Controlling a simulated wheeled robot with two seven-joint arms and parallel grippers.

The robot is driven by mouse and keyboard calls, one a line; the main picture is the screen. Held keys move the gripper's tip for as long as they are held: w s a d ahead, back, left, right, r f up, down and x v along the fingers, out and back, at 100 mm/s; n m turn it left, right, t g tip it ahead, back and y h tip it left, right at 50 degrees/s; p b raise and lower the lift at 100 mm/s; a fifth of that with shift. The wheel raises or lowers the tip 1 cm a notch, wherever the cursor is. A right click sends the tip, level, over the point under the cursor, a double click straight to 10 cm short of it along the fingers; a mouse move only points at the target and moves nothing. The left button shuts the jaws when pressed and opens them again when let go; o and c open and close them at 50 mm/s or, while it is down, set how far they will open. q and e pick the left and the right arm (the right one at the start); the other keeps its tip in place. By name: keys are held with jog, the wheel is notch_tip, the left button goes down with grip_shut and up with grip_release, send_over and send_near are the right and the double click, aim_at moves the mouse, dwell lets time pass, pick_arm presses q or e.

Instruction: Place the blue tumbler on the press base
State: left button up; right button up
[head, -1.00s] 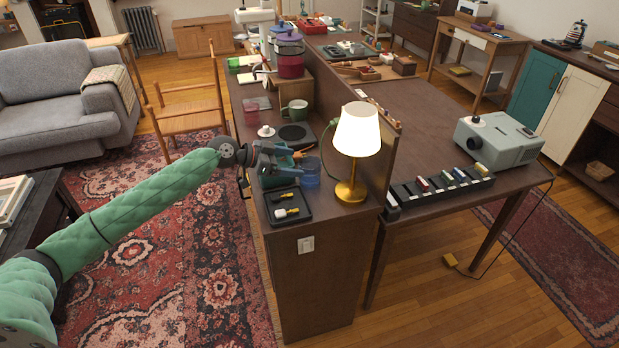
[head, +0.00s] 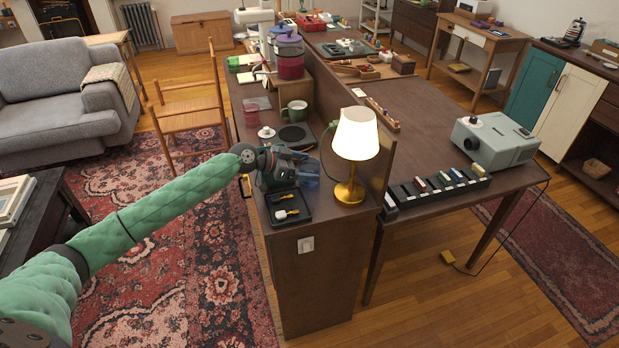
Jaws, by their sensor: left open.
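The blue tumbler (head: 309,174), see-through, stands on the narrow counter left of the table lamp. My left gripper (head: 301,165) is open at the tumbler, reaching in from the left. It covers part of the tumbler, and I cannot tell whether the fingers touch it. A dark flat base with a round plate (head: 296,135) lies just behind, on the same counter; it may be the press base, but I cannot tell for sure. The plate looks empty. My right gripper is not in view.
A black tray (head: 290,216) with yellow-handled pieces lies in front of the gripper. The lit lamp (head: 355,145) stands close on the right. A raised panel bounds the counter's right side.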

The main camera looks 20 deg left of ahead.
pick_arm(q)
jog(key=shift+r, duration=0.1)
jog(key=c, duration=1.7)
